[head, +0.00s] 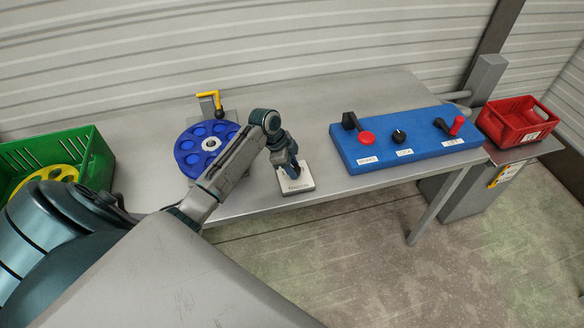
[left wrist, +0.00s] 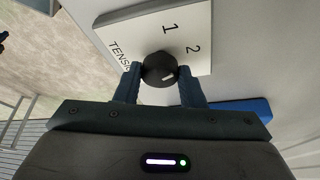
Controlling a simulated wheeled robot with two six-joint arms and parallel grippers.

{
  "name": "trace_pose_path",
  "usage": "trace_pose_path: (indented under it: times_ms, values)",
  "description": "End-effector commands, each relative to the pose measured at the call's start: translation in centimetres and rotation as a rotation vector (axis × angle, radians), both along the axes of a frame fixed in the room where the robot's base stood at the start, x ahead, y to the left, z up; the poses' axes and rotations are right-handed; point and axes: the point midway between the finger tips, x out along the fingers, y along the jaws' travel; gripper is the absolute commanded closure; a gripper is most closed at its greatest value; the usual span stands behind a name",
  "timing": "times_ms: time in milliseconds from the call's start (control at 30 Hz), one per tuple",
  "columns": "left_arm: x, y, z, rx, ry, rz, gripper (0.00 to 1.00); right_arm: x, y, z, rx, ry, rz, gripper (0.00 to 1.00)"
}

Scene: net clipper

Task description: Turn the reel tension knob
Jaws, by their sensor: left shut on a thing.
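The tension knob (left wrist: 159,70) is a round black knob with a white pointer mark. It stands on a white plate (left wrist: 195,18) lettered "TENSION", with the numbers 1 and 2 printed on it. In the head view the plate (head: 296,184) lies near the table's front edge. My left gripper (left wrist: 160,82) is shut on the knob, with one finger on each side of it. In the head view the left gripper (head: 291,171) reaches down onto the plate and hides the knob. My right gripper is not in view.
A blue reel (head: 190,158) and a yellow-handled lever (head: 210,95) stand left of the plate. A blue control panel (head: 430,146) with knobs and levers lies to the right. A green crate (head: 96,160) is at far left, a red crate (head: 515,122) at far right.

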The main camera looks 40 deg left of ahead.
Motion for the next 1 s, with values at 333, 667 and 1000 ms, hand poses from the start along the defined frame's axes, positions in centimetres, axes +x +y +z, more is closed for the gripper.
trace_pose_path:
  times_ms: [333, 667, 1000]
  values:
    - [0.23, 0.08, -0.04, 0.000, -0.002, -0.195, 0.87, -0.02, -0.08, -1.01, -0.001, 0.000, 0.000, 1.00]
    - [0.26, 0.08, 0.07, 0.001, -0.003, -0.255, 0.87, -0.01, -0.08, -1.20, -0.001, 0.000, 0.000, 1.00]
    - [0.25, 0.09, 0.08, 0.001, -0.002, -0.257, 0.87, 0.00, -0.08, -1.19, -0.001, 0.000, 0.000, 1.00]
